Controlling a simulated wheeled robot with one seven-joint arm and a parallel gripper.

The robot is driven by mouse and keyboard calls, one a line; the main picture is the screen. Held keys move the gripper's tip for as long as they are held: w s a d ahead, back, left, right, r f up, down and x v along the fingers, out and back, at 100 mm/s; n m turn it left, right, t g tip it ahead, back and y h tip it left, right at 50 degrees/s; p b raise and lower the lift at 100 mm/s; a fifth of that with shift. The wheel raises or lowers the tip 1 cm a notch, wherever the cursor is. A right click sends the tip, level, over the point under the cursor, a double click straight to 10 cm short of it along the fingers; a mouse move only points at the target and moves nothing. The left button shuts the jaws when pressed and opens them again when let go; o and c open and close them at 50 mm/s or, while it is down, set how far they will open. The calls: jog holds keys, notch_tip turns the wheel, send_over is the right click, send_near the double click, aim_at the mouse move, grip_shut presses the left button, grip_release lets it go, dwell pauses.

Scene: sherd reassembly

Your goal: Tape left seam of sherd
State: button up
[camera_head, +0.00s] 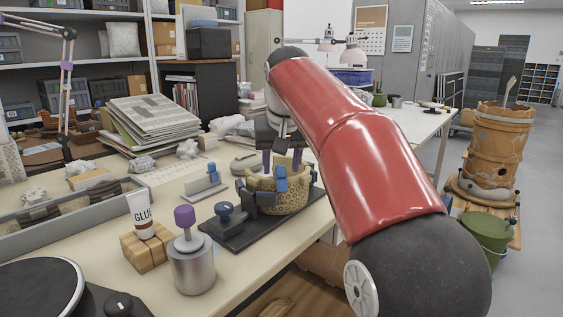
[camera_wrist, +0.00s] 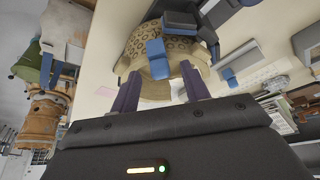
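A tan vessel (camera_head: 290,200) with a dark ring pattern sits in a dark fixture (camera_head: 228,234) near the table's front edge. Blue pieces (camera_head: 280,179) lie against its wall; one blue strip (camera_wrist: 157,62) also shows in the wrist view on the patterned surface (camera_wrist: 140,42). My gripper (camera_head: 281,167) is over the vessel, pointing down. Its two purple fingers are apart in both views. The seam itself is not clear.
A glue tube (camera_head: 143,214) stands on a wooden block (camera_head: 146,247). A metal jar (camera_head: 191,264) with a purple cap stands left of the fixture. A grey stand (camera_head: 205,187) with a blue part is behind. A long tray (camera_head: 75,214) of sherds lies left. My red arm hides the table's right side.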

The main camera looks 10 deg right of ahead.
jog(key=p+v, duration=0.2)
jog(key=v, duration=0.5)
jog(key=shift+s+r, duration=0.2)
jog(key=shift+r, duration=0.2)
jog(key=s+f+n+t, duration=0.1)
jog(key=s+f, duration=2.4)
jog(key=f, duration=0.1)
jog(key=shift+d, duration=0.15)
